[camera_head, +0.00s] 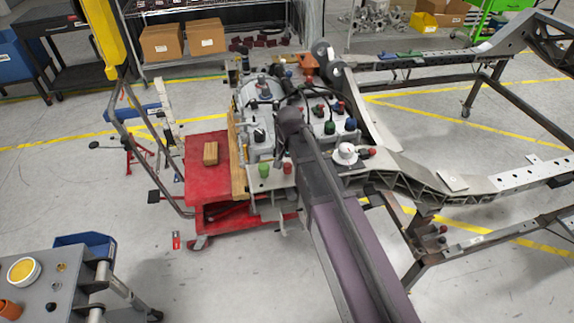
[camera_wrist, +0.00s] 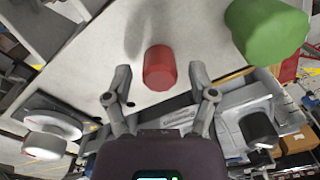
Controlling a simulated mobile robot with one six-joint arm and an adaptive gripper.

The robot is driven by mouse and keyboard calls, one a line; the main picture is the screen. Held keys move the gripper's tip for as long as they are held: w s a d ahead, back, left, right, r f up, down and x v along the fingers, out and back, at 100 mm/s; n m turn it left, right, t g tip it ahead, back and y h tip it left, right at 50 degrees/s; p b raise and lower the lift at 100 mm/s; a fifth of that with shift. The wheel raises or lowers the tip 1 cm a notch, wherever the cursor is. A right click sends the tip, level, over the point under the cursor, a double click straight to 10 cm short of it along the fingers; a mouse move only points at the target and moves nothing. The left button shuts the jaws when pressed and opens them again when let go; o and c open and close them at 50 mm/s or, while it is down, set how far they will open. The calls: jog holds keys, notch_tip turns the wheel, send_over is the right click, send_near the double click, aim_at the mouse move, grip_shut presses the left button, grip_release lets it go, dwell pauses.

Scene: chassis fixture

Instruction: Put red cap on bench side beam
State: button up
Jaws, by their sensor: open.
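A small red cap (camera_head: 287,167) stands on a pale flat surface beside a green cap (camera_head: 264,170), near the right edge of the red cart. In the wrist view the red cap (camera_wrist: 159,68) lies between and just beyond the fingertips, with a gap on each side. The larger green cap (camera_wrist: 266,30) is at upper right there. My gripper (camera_wrist: 160,76) is open and empty. My arm hides it in the head view. Perforated chassis beams (camera_head: 440,185) run to the right; I cannot tell which is the bench side beam.
A white round part (camera_head: 345,152) and a cluster of coloured-capped fittings stand close to my arm. The red cart (camera_head: 205,178) holds a wooden block (camera_head: 210,153). A grey table (camera_head: 50,295) is at lower left. Floor lies open between.

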aim_at(289, 164)
notch_tip(289, 164, up, 12)
jog(key=p, duration=1.1)
jog(key=shift+d+f, duration=0.15)
dwell(0.6)
jog(key=s+d+n, duration=0.1)
jog(key=s+d, duration=0.5)
jog(key=d, duration=0.3)
jog(key=s+d+n, duration=0.1)
jog(key=s+d, duration=0.6)
jog(key=d, duration=0.3)
jog(key=shift+s+n, duration=0.3)
jog(key=shift+n, duration=0.1)
